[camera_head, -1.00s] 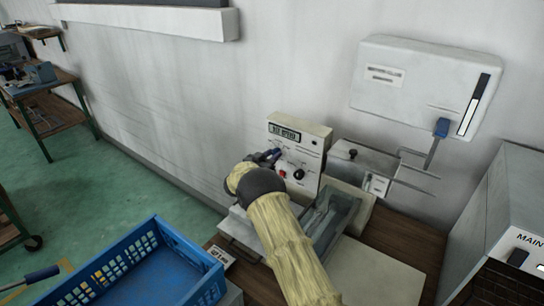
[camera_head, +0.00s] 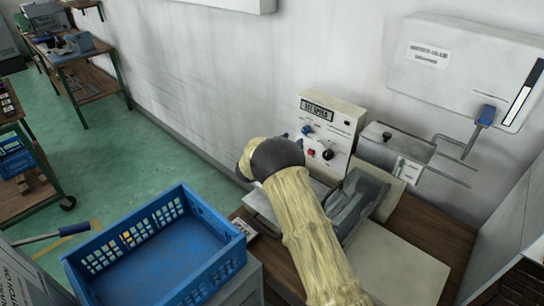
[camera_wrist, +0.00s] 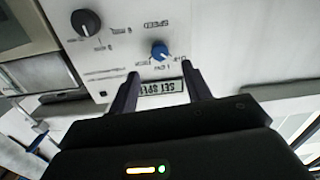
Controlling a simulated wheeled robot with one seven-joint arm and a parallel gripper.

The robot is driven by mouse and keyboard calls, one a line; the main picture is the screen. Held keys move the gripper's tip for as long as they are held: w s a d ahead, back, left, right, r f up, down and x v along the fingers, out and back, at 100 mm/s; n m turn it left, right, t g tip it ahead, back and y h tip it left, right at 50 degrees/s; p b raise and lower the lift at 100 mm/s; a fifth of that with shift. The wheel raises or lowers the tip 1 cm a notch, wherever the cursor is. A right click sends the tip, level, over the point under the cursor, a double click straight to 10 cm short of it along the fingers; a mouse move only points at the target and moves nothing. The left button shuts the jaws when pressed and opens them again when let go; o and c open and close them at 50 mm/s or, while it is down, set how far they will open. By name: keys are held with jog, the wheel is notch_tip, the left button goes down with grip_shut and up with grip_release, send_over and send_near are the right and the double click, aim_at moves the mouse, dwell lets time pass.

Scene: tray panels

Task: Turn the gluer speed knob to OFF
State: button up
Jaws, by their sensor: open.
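The gluer's cream control panel (camera_head: 341,123) stands against the wall. Its blue knob (camera_head: 306,130), with SPEED printed by it, is below the display (camera_head: 318,112). In the wrist view the panel is upside down, with the blue knob (camera_wrist: 159,50) beyond the display (camera_wrist: 163,88), which reads SET SPE and is partly covered. I cannot read clearly which mark the knob points at. My gripper (camera_wrist: 160,70) is open and empty. Its fingers point towards the blue knob, one to each side, with their tips short of it. In the head view my arm mostly hides the gripper.
A black knob (camera_head: 327,154) and a red button (camera_head: 310,153) sit below the blue knob. Metal rails (camera_head: 440,150) stick out to the right. A blue crate (camera_head: 215,235) stands at the front left. A white wall box (camera_head: 465,65) hangs above right.

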jog(key=b+v, duration=0.1)
jog(key=v, duration=0.9)
jog(key=shift+s+b, duration=0.15)
jog(key=shift+b, duration=0.25)
jog(key=shift+a, duration=0.1)
jog(key=s+d+r+n+y+p, duration=0.1)
jog(key=s+d+r+n+y, duration=0.15)
jog(key=r+n+y, duration=0.45)
jog(key=s+d+f+g+y, duration=0.1)
jog(key=s+d+g, duration=0.2)
jog(key=s, duration=0.7)
jog(key=s+d+f+g+y+p, duration=0.1)
jog(key=s+d+f+g+y, duration=0.1)
jog(key=s, duration=0.9)
jog(key=s+d+f+g+y, duration=0.1)
jog(key=s+d+g, duration=0.4)
jog(key=s, duration=0.5)
jog(key=shift+s+f+n+y, duration=0.3)
jog(key=shift+s+f+y, duration=0.1)
jog(key=shift+y, duration=0.1)
jog(key=shift+w, duration=0.1)
